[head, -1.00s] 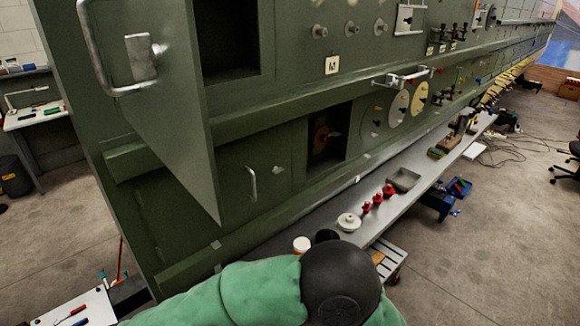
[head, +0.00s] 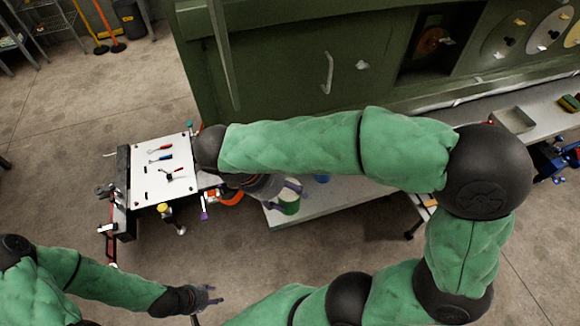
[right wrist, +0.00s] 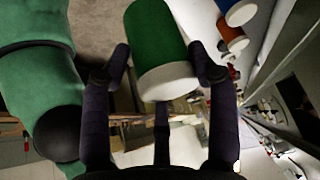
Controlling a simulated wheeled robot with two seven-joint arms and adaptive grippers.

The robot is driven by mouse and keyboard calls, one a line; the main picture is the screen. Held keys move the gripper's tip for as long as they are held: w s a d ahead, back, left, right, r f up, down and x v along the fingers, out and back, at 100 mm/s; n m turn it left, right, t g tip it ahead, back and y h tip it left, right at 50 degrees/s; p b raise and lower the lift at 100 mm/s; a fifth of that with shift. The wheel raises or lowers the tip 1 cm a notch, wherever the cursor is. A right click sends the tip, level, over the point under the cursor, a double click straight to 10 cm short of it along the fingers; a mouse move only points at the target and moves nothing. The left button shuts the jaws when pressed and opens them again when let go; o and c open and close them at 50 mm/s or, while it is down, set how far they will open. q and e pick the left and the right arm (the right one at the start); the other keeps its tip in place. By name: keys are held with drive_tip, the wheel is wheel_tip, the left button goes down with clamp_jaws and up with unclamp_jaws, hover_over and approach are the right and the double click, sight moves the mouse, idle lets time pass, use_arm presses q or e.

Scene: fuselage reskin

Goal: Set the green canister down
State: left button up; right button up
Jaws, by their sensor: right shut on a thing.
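The green canister (head: 289,206) has a white end and shows in the head view below my right forearm, at the left end of the grey bench (head: 345,203). My right gripper (head: 288,188) is shut on it. In the right wrist view the canister (right wrist: 157,45) sits between the dark fingers of the gripper (right wrist: 165,72), with its white end towards the camera. I cannot tell whether it touches the bench. My left gripper (head: 211,298) is empty over the floor at lower left, its fingers apart.
A white tool cart (head: 150,185) with several hand tools stands left of the bench. A blue-and-white can (right wrist: 238,12) and an orange-and-white can (right wrist: 232,36) are near the canister. The green fuselage panel (head: 290,65) rises behind; a metal tray (head: 512,120) lies further right.

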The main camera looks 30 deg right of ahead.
drive_tip(key=shift+w+d+f+b, duration=0.4)
drive_tip(key=shift+w+d+f, duration=0.3)
drive_tip(key=shift+w+f, duration=1.2)
drive_tip(key=shift+w+d+f+b, duration=0.4)
drive_tip(key=shift+w+d+f, duration=0.35)
drive_tip(key=shift+w+f, duration=1.2)
drive_tip(key=shift+w+d+f+b, duration=0.4)
drive_tip(key=shift+w+d+f, duration=0.3)
drive_tip(key=shift+w+f, duration=1.2)
drive_tip(key=shift+s+f, duration=0.25)
drive_tip(key=shift+s, duration=0.05)
drive_tip(key=shift+f, duration=0.15)
drive_tip(key=o, duration=1.3)
drive_tip(key=shift+c, duration=0.2)
